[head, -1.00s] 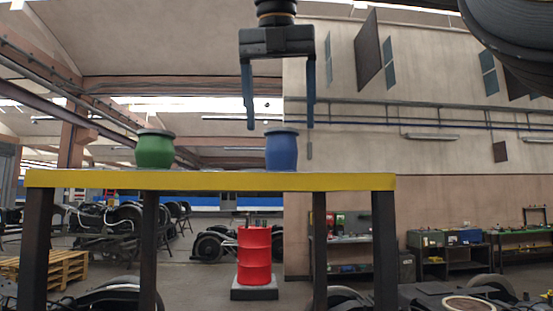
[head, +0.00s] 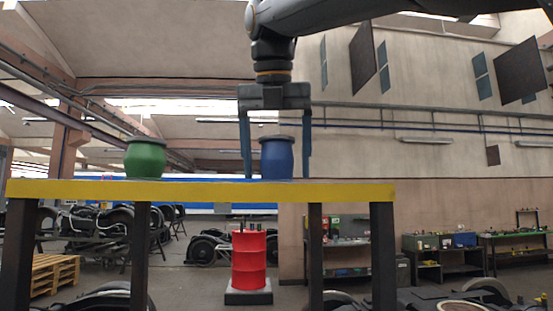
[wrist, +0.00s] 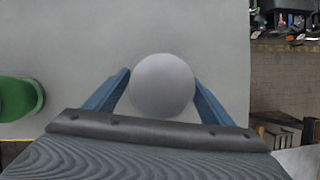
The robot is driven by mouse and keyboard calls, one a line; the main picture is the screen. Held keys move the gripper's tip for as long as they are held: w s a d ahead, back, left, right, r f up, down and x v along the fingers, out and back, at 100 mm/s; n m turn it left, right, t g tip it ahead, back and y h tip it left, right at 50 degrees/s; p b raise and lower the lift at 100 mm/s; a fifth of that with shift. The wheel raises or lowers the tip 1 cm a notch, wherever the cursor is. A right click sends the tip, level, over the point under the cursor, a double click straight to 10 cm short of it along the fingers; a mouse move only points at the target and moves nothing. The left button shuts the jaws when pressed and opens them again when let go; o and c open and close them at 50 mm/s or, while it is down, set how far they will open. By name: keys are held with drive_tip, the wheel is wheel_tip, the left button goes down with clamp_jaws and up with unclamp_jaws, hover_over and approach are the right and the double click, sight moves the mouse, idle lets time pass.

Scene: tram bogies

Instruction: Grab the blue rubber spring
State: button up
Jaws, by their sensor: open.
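The blue rubber spring (head: 277,160) stands upright on the yellow-edged table (head: 200,190), right of the middle. My gripper (head: 276,165) points down with its two blue fingers open, one on each side of the spring. In the head view a gap shows at both sides of the spring. In the wrist view the spring's round grey top (wrist: 162,86) lies between the fingers (wrist: 160,97), close to both. Whether a finger touches it I cannot tell. The lower body of the spring is hidden under its top in the wrist view.
A green rubber spring (head: 145,160) stands on the same table to the left, and its edge shows in the wrist view (wrist: 18,98). The tabletop between the two is clear. A red drum (head: 249,260) stands on the floor behind the table.

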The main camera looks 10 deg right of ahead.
drive_tip(key=shift+f, duration=0.1)
drive_tip(key=c, duration=1.5)
drive_tip(key=shift+o, duration=0.2)
drive_tip(key=shift+r, duration=5.05)
